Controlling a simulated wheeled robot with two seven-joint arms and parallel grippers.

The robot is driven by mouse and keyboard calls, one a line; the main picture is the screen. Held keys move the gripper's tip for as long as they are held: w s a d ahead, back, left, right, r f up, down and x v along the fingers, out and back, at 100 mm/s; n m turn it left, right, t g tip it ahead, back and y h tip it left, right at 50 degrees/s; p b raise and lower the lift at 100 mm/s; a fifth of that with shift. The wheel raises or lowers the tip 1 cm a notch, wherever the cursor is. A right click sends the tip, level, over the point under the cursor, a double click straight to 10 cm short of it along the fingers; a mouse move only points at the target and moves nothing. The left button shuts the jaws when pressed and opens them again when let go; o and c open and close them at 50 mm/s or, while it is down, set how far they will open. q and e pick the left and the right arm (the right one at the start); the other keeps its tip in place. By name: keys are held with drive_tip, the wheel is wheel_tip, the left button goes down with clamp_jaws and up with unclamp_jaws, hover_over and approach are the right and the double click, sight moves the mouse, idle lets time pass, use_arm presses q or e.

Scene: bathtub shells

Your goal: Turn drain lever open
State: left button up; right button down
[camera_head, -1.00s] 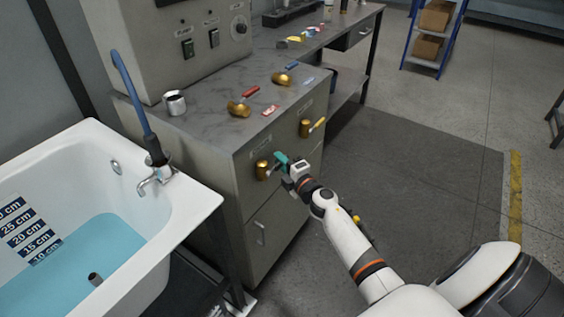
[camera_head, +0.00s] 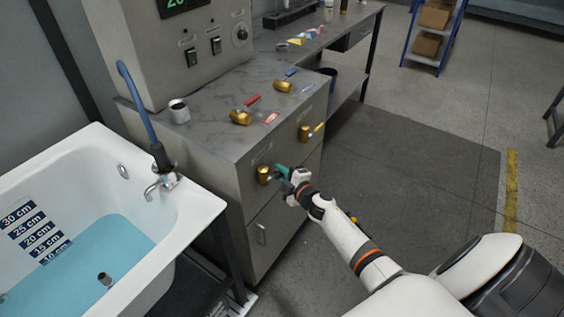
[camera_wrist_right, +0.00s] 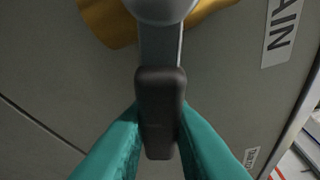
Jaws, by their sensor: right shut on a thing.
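The drain lever is on the front of the grey cabinet (camera_head: 262,205). Its brass valve body (camera_head: 263,175) shows in the head view, and its dark grip (camera_wrist_right: 161,110) fills the middle of the right wrist view, below part of a "DRAIN" label (camera_wrist_right: 284,25). My right gripper (camera_head: 282,170), with teal fingers, is shut on the lever's dark grip, one finger on each side. In the head view the fingers hide most of the lever. My left gripper is not in view.
A white bathtub (camera_head: 205,205) with blue water (camera_head: 95,255) and depth marks stands at the left. A second brass valve with a yellow lever (camera_head: 312,132) is on the cabinet front to the right. Brass valves with red and blue levers and a metal cup (camera_head: 179,111) are on the countertop.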

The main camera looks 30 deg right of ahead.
drive_tip(key=m+p, duration=0.1)
drive_tip(key=p, duration=0.1)
drive_tip(key=a+f+m+g+y+p, duration=0.1)
drive_tip(key=shift+s+f+m+p, duration=0.1)
drive_tip(key=shift+s+m+p, duration=0.1)
drive_tip(key=shift+m+p, duration=0.2)
drive_tip(key=shift+s+a+f+m+g+y+p, duration=0.3)
drive_tip(key=shift+a+f+m+g+y+p, duration=0.3)
drive_tip(key=shift+m, duration=0.6)
drive_tip(key=shift+s+a+f+m+g+y+p, duration=0.35)
drive_tip(key=shift+a+m+y+p, duration=0.4)
drive_tip(key=shift+m, duration=0.45)
drive_tip(key=shift+s+a+f+m+g+y+p, duration=0.35)
drive_tip(key=shift+a+m+g+y+p, duration=0.3)
drive_tip(key=shift+m, duration=0.55)
drive_tip(key=shift+a, duration=0.2)
drive_tip(key=c, duration=1.3)
unclamp_jaws()
